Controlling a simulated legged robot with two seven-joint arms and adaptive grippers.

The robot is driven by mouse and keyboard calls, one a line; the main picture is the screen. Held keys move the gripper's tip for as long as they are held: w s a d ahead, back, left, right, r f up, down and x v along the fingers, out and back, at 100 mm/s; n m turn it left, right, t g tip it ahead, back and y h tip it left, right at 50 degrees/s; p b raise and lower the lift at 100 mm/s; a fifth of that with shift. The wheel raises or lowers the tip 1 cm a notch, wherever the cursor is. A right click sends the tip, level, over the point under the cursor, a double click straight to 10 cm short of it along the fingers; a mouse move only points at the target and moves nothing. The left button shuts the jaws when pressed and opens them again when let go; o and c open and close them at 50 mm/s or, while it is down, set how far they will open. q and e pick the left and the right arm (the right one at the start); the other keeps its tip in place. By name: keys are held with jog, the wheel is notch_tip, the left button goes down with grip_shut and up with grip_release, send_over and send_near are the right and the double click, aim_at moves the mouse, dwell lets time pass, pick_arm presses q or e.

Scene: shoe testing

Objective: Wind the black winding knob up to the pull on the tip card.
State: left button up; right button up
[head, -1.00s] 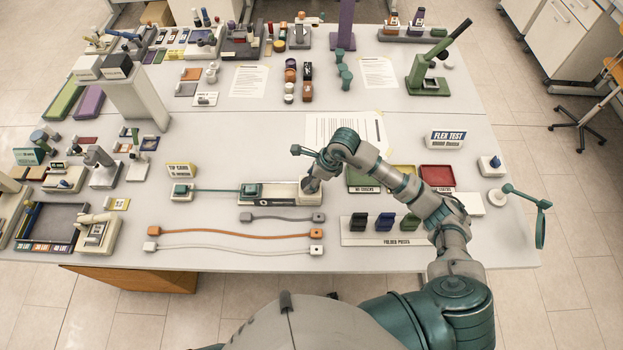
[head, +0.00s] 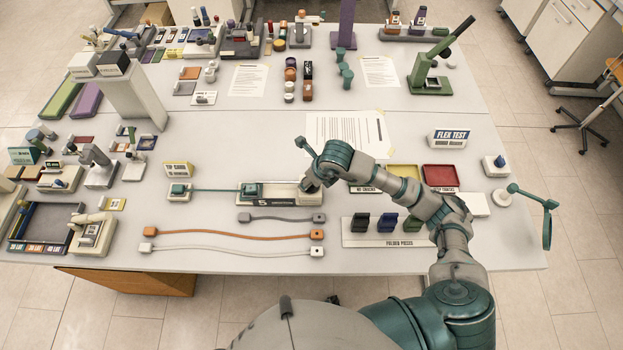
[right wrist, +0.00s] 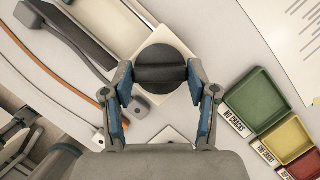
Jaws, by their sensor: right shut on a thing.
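The black winding knob (right wrist: 160,73) is a dark round disc with a raised bar across it, on a pale square base. My right gripper (right wrist: 161,88) is shut on the bar, with a finger at each end. In the head view my right gripper (head: 309,184) covers the knob at the right end of the winding unit (head: 285,200). The unit's front display (head: 266,202) seems to read 5. A teal cord (head: 216,190) runs from the unit left to a small teal-topped block (head: 179,191). The yellow tip card (head: 179,169) stands behind that block; its print is too small to read.
Grey, orange and white laces (head: 232,235) lie in front of the unit. Folded pieces (head: 384,223) stand on a plate to the right. Green, yellow and red trays (right wrist: 255,103) lie beside my right gripper. A paper sheet (head: 345,130) lies behind the arm.

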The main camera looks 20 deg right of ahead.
jog(key=shift+w+r, duration=0.1)
dwell(0.3)
jog(key=o, duration=1.2)
jog(key=shift+c, duration=0.2)
jog(key=v, duration=1.1)
jog(key=shift+d+r, duration=0.15)
jog(key=shift+r, duration=0.15)
